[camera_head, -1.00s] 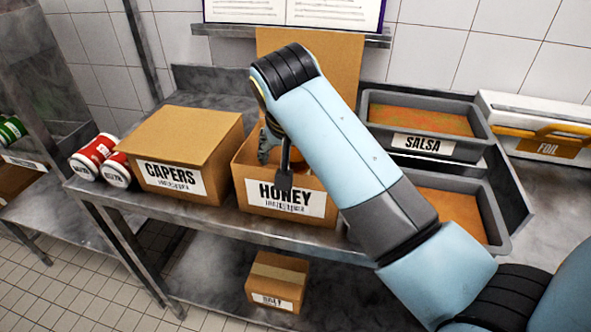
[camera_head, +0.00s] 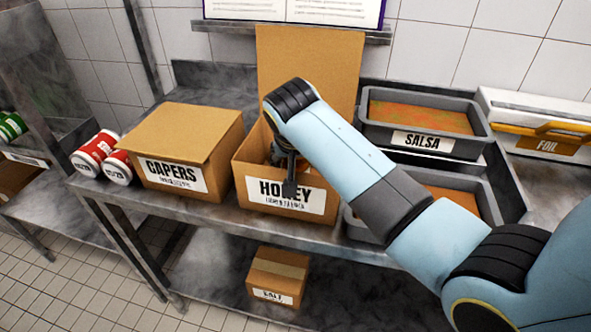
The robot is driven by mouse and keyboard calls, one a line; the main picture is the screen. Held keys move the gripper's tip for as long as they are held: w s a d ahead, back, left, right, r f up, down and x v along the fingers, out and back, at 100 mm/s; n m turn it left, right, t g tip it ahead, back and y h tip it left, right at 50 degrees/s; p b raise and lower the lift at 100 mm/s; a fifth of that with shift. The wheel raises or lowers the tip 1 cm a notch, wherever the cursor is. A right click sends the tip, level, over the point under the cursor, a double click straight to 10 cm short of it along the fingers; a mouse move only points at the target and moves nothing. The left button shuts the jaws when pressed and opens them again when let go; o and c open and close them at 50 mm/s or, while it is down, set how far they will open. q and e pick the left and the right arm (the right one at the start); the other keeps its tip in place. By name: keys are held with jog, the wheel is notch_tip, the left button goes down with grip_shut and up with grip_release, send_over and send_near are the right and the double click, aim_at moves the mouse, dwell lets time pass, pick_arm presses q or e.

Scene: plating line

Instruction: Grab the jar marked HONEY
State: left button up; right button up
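The cardboard box labelled HONEY (camera_head: 256,201) stands on the steel table with its lid flap (camera_head: 310,68) raised at the back. No honey jar can be made out; the box's inside is mostly hidden by my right arm. My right gripper (camera_head: 286,178) reaches down into the box opening, with one dark finger in front of the box's front wall near the label. The other finger and anything between them are hidden. My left gripper is not in view.
A closed CAPERS box (camera_head: 150,184) stands close on the left, with red-labelled jars (camera_head: 97,146) beyond it. A grey SALSA tub (camera_head: 468,145) and another tub (camera_head: 494,205) are on the right. A FOIL box (camera_head: 545,146) stands far right. A SALT box (camera_head: 277,279) sits on the lower shelf.

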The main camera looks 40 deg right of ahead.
jog(key=c, duration=1.1)
